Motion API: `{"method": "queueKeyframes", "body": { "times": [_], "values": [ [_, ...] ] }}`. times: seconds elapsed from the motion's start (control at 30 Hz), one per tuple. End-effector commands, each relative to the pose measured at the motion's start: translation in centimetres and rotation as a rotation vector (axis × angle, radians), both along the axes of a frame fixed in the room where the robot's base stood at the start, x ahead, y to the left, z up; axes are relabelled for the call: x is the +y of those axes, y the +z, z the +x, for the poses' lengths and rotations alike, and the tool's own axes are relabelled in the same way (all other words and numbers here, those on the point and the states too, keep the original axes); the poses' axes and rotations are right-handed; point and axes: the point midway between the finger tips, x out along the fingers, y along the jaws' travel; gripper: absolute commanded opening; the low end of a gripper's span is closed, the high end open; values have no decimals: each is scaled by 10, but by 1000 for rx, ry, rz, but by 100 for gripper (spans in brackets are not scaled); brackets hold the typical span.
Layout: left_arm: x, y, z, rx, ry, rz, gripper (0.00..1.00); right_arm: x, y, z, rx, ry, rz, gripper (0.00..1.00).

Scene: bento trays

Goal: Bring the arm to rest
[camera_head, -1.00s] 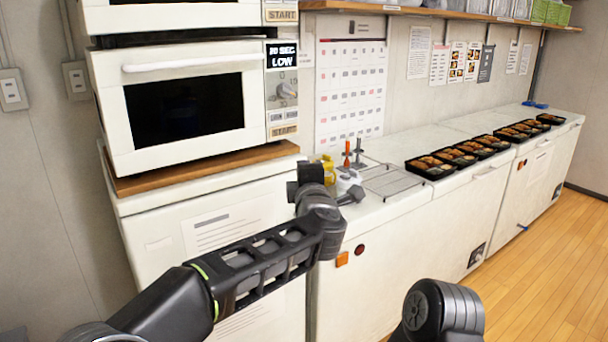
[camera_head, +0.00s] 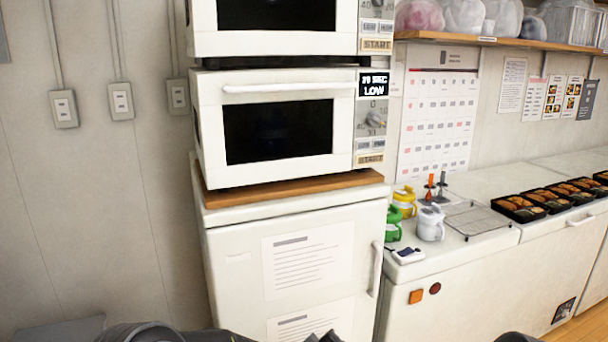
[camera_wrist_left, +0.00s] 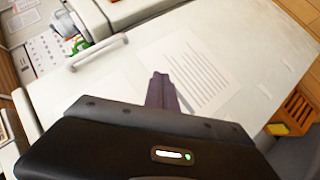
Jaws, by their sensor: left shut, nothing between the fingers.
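In the left wrist view my left gripper (camera_wrist_left: 162,90) is shut and empty, its fingers together in front of the white cabinet front with a printed sheet (camera_wrist_left: 187,72). In the head view only dark parts of my left arm (camera_head: 150,333) show along the bottom edge, below the cabinet (camera_head: 240,250). The gripper's tips cannot be made out clearly there. A small dark part of my right arm (camera_head: 515,338) shows at the bottom right; my right gripper is out of view.
Two stacked microwaves (camera_head: 275,125) stand on the cabinet. To the right, the counter holds green (camera_head: 393,224), yellow (camera_head: 405,197) and white (camera_head: 430,223) jugs, a wire rack (camera_head: 475,218) and several filled bento trays (camera_head: 520,216).

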Motion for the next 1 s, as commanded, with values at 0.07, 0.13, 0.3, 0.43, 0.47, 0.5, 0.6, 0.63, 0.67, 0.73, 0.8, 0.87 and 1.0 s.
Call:
{"method": "queueKeyframes", "body": {
  "times": [0.07, 0.13, 0.3, 0.43, 0.47, 0.5, 0.6, 0.63, 0.67, 0.73, 0.8, 0.87, 1.0],
  "values": [
    [27, -56, -35, 99, -59, 75, 0, 0, 0, 0, 0, 0, 0, 32],
    [48, -98, -70, 184, -118, 132, 0, 0, 0, 0, 0, 0, 0, 32],
    [93, -179, -177, 403, -271, 221, 0, 0, 0, 0, 0, 0, 0, 32],
    [118, -216, -269, 567, -390, 244, 0, 0, 0, 0, 0, 0, 0, 32],
    [122, -221, -288, 599, -416, 245, 0, 0, 0, 0, 0, 0, 0, 32],
    [126, -226, -312, 638, -447, 244, 0, 0, 0, 0, 0, 0, 0, 32],
    [133, -231, -360, 715, -508, 235, 0, 0, 0, 0, 0, 0, 0, 32],
    [135, -232, -370, 731, -523, 231, 0, 0, 0, 0, 0, 0, 0, 32],
    [135, -232, -379, 744, -534, 229, 0, 0, 0, 0, 0, 0, 0, 32],
    [137, -232, -392, 763, -554, 224, 0, 0, 0, 0, 0, 0, 0, 32],
    [137, -232, -397, 772, -561, 223, 0, 0, 0, 0, 0, 0, 0, 32],
    [137, -232, -398, 773, -562, 222, 0, 0, 0, 0, 0, 0, 0, 32],
    [137, -232, -397, 772, -562, 223, 0, 0, 0, 0, 0, 0, 0, 32]
  ]
}}
